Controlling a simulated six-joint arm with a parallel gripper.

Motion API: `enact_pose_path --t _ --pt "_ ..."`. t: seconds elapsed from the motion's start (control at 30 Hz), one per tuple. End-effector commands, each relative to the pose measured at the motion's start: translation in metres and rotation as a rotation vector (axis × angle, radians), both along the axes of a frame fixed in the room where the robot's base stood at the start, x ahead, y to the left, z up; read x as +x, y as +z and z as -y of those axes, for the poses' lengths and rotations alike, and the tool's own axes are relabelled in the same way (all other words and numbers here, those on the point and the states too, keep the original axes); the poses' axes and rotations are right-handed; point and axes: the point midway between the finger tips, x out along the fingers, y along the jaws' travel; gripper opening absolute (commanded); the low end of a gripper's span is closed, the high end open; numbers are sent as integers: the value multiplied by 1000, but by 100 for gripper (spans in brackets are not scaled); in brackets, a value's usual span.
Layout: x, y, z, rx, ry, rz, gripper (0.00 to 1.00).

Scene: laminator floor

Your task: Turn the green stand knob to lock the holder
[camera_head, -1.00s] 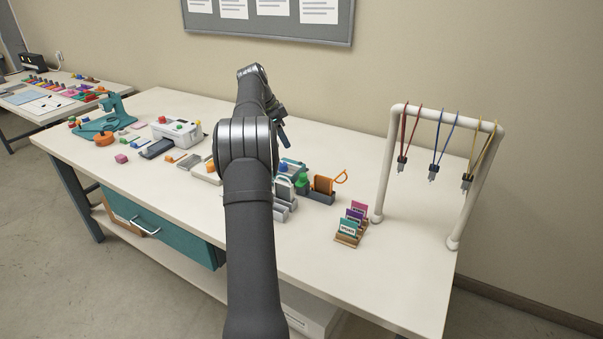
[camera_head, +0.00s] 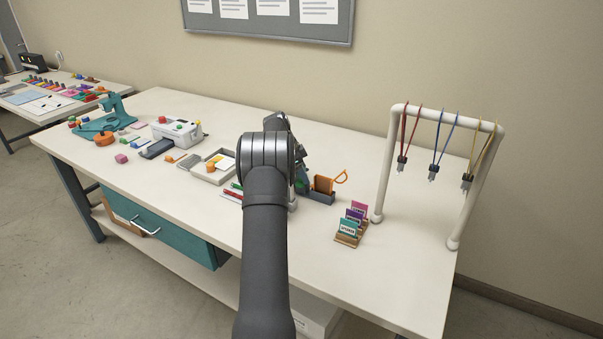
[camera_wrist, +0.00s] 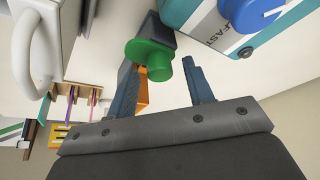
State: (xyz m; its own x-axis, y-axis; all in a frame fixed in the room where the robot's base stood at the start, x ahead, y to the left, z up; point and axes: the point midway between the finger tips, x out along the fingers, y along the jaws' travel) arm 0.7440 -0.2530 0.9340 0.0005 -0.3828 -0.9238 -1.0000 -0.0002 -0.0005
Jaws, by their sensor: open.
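The green stand knob (camera_wrist: 152,58) sits on a dark block (camera_wrist: 152,30) in the wrist view. My gripper (camera_wrist: 160,64) is open, with its two blue-grey fingers pointing toward the knob. The knob lies near the left fingertip, partly between the fingers; I cannot tell whether they touch. In the head view my arm hides most of the stand, and only a bit of green (camera_head: 301,185) shows beside my gripper. The holder cannot be made out clearly.
A teal-and-white device (camera_wrist: 230,25) with a blue knob (camera_wrist: 250,12) is close at the upper right. An orange tool (camera_head: 323,184) stands in a grey block beside the stand. Card racks (camera_head: 349,228) and a lanyard frame (camera_head: 386,165) are farther right.

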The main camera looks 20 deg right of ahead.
Motion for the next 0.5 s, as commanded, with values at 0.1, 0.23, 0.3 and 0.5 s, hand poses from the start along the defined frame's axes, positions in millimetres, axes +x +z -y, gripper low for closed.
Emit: enact_pose_path --t 0.1,0.23,0.3,0.5 --pt "0 -1 0 0 0 0 48" --pt "0 0 0 0 0 0 46" --pt "0 0 0 0 0 0 32" --pt "0 0 0 0 0 0 3"
